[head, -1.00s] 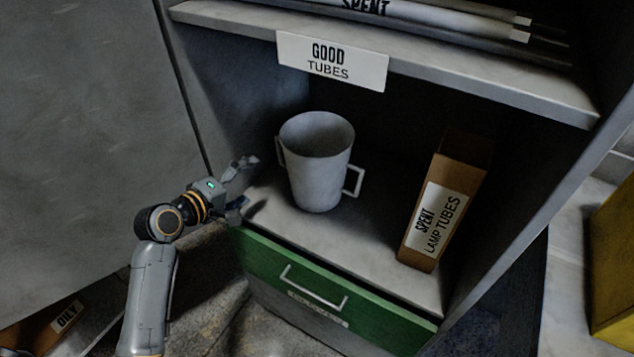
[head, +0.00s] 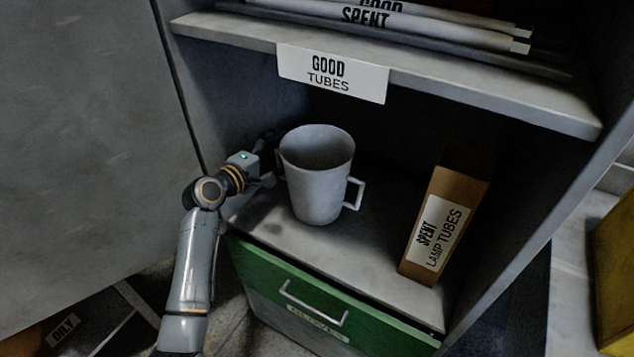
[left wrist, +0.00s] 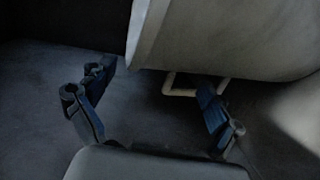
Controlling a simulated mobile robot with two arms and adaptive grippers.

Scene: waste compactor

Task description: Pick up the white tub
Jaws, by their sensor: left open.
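The white tub (head: 318,190) stands upright on the lower shelf of the cabinet, with a square handle on its right side (head: 356,194). In the left wrist view the tub (left wrist: 225,40) fills the upper right. A pale handle (left wrist: 190,86) shows beneath it, near the right finger and partly covered by it. My left gripper (left wrist: 152,82) is open, with its fingers spread apart and nothing held between them. My right gripper is not in view.
A brown box labelled SPENT LAMP TUBES (head: 446,215) stands right of the tub. The upper shelf (head: 230,30), with a GOOD TUBES sign (head: 332,74), hangs above. A green drawer (head: 310,300) is below. A grey door or panel (head: 80,130) is at the left.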

